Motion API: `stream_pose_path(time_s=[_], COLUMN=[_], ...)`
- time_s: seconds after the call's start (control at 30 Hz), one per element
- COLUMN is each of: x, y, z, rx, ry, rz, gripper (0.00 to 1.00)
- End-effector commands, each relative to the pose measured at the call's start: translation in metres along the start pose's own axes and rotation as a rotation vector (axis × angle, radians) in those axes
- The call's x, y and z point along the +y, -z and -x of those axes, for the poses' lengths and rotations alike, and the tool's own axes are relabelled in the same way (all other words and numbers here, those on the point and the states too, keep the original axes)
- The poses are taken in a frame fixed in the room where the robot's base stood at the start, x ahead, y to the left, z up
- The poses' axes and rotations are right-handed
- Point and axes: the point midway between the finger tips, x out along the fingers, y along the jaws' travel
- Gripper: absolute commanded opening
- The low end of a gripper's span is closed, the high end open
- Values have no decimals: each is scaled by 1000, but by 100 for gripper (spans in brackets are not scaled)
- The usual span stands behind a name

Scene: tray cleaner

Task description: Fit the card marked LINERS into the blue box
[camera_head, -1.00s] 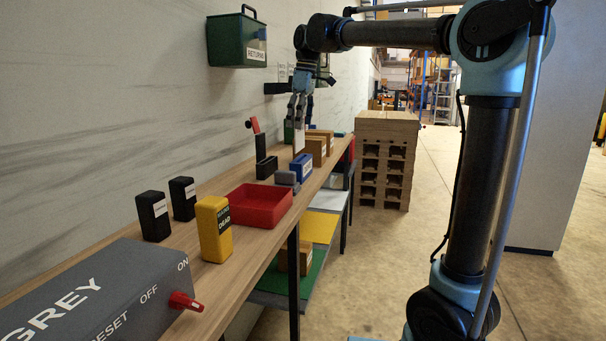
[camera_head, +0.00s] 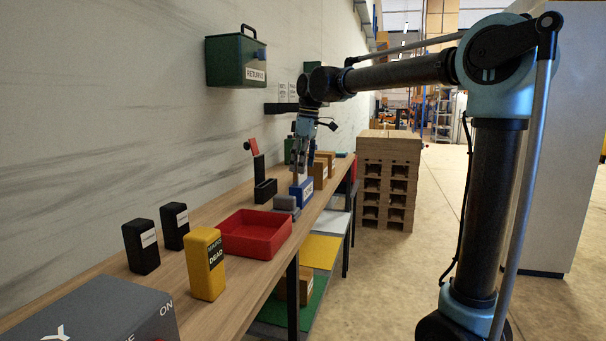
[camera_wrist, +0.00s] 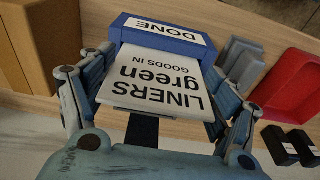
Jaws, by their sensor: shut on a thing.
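The white card (camera_wrist: 155,84) reads "LINERS green GOODS IN" and appears upside down in the wrist view. My gripper (camera_head: 301,169) is shut on it, with fingers along both side edges. The blue box (camera_head: 301,191) stands on the bench directly under my gripper. In the wrist view the blue box (camera_wrist: 122,35) carries a white "DONE" label, and the card's far end meets its top. That end is hidden there, so I cannot tell how deep it sits in the box.
Cardboard boxes (camera_head: 319,173) stand close behind the blue box. Grey blocks (camera_head: 286,205) and a red tray (camera_head: 256,233) are on the near side. A black holder (camera_head: 265,190) stands to the left.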

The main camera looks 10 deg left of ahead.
Motion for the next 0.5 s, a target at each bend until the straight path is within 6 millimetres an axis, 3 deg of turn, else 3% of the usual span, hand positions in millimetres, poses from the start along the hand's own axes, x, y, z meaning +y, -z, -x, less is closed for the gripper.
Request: stream_pose_path(time_s=[0.17, 0.5], x=[0, 0], y=[-3, -4], z=[-23, -26], rx=[0, 0], ry=[0, 0], rz=[0, 0], gripper=[64, 64])
